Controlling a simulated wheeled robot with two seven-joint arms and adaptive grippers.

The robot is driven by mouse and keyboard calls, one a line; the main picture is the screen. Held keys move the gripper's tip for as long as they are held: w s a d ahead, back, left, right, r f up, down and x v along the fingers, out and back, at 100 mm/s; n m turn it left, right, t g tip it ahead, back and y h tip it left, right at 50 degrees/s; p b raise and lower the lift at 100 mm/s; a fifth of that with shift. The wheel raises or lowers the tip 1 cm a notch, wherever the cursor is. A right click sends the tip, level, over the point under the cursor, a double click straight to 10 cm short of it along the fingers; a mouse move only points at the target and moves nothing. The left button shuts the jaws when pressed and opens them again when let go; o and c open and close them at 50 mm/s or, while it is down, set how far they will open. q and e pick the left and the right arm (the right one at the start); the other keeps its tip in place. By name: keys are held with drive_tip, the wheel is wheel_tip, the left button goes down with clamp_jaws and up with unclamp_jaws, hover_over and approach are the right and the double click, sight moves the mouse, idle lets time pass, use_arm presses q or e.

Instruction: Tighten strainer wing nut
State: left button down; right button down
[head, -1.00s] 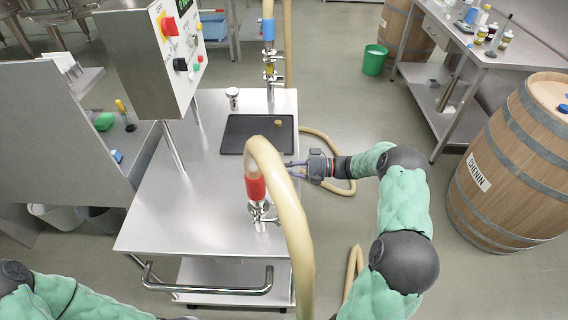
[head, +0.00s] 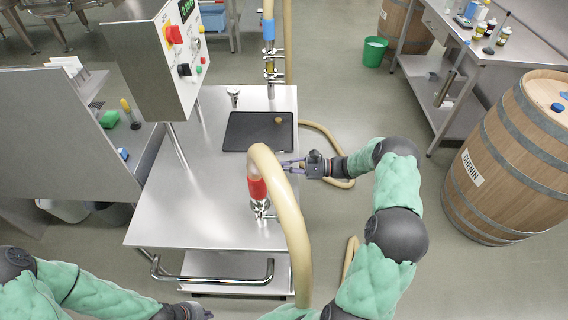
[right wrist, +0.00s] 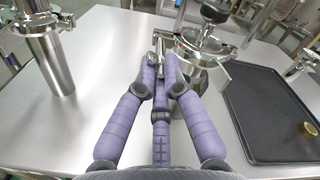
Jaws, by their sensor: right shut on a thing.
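In the right wrist view the steel strainer (right wrist: 205,75), with a black knob on top, stands on the steel cart top. A small silver wing nut (right wrist: 153,60) at its near side sits between my purple fingertips. My right gripper (right wrist: 158,68) is shut on it; the fingers partly hide it. In the head view my right gripper (head: 284,166) reaches in from the right, behind the tan hose, which hides the strainer. My left gripper (head: 203,312) is at the bottom edge, apart from the cart; its fingers are too small to read.
The cart top (head: 185,205) is mostly bare. A black tray (head: 245,133) with a small tan piece lies near the right gripper. A thick tan hose (head: 293,225) arches down in front. A control box (head: 155,65) stands on a post at left; a barrel (head: 510,165) stands right.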

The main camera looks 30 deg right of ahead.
drive_tip(key=shift+s+a+r+m+p, duration=0.1)
drive_tip(key=shift+m+p, duration=1.4)
drive_tip(key=shift+m, duration=3.35)
drive_tip(key=shift+s+r+m+p, duration=0.1)
drive_tip(key=shift+m+p, duration=1.45)
drive_tip(key=shift+m, duration=3.25)
drive_tip(key=shift+a+r+m+p, duration=0.1)
drive_tip(key=shift+m+p, duration=1.4)
drive_tip(key=shift+m, duration=3.35)
drive_tip(key=c, duration=1.3)
unclamp_jaws()
drive_tip(key=shift+r, duration=0.1)
